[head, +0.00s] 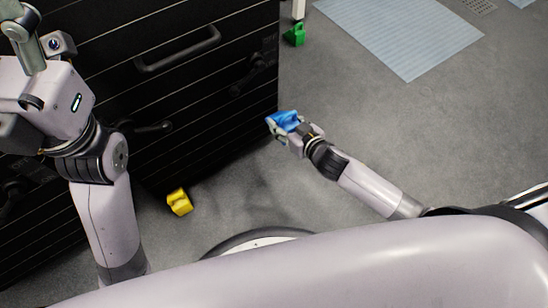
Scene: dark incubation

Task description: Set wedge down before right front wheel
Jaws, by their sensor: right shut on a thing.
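A blue wedge (285,121) is held in my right gripper (282,130), which is shut on it. The gripper is over the grey floor, just off the near right corner of the tall black cabinet (190,85). The gap between wedge and floor cannot be judged. No wheel can be made out clearly; the cabinet's lower edge is dark. My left gripper (22,30) shows only in part at the top left, in front of the cabinet, and its fingers are not clear.
A yellow wedge (180,202) lies on the floor close to the cabinet's lower edge. A green wedge (295,34) stands on the floor beyond the cabinet's far right corner, near a white leg (298,9). A pale blue mat (405,35) lies at the back. Floor on the right is clear.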

